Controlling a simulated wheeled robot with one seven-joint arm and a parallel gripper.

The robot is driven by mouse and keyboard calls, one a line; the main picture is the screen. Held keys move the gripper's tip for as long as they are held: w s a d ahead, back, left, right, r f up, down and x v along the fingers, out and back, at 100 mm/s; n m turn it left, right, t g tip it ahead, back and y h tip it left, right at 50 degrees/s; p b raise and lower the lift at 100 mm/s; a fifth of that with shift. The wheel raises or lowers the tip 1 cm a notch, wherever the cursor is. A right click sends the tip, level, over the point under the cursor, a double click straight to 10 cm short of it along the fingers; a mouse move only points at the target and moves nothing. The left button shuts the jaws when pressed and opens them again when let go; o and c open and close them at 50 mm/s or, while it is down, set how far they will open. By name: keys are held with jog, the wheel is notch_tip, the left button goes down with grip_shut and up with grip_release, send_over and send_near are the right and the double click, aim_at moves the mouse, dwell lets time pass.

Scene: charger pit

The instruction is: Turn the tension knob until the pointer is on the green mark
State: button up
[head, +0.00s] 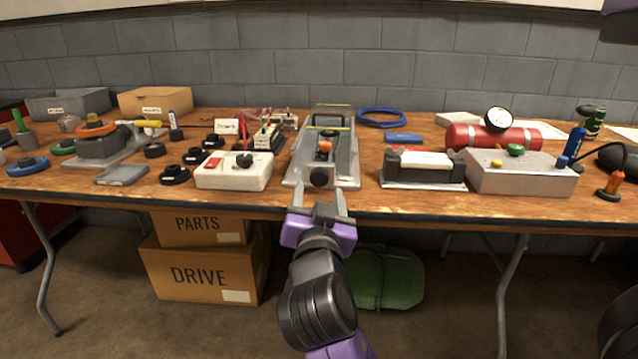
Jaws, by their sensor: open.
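A long grey device (345,165) stands in the middle of the table, with a black round knob (319,177) on its near end. An orange part (325,147) sits in the channel behind the knob. No pointer or green mark can be made out on this device at this size. My gripper (319,192) is open and empty at the table's front edge, just in front of and below the black knob. Its two fingers point toward the device, one to each side of the knob in the picture. I cannot tell whether they touch anything.
A white box (220,178) with a red panel and black knob stands left of the device. A black-and-white unit (420,168), a grey control box (530,182) and a red cylinder with a gauge (497,121) stand right. Cartons (200,275) are under the table.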

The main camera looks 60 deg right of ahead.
jog(key=v, duration=0.3)
jog(key=shift+s+a, duration=0.1)
jog(key=shift+a, duration=0.1)
dwell(0.4)
